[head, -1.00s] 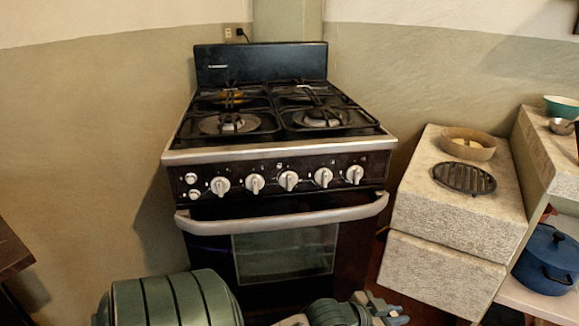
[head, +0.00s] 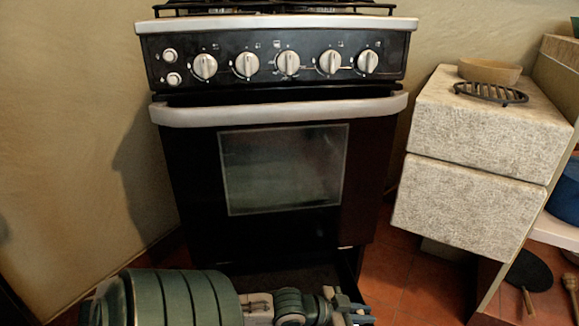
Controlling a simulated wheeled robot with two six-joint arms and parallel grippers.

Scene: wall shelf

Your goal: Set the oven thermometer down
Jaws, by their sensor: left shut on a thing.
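My left gripper (head: 346,307) is at the bottom of the head view, in front of the stove's base. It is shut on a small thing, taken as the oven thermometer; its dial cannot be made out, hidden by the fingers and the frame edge. The black stove (head: 190,175) stands ahead with its oven door (head: 283,168) closed. Below the door, a dark drawer (head: 352,268) appears pulled out, and my left arm and gripper reach across in front of it. My right gripper is not in view.
A pale stone block counter (head: 470,200) stands to the right, with a bowl (head: 489,71) and a black grate (head: 490,92) on top. A dark round pan (head: 529,270) is low at the right. Reddish floor tiles (head: 420,285) show between stove and counter.

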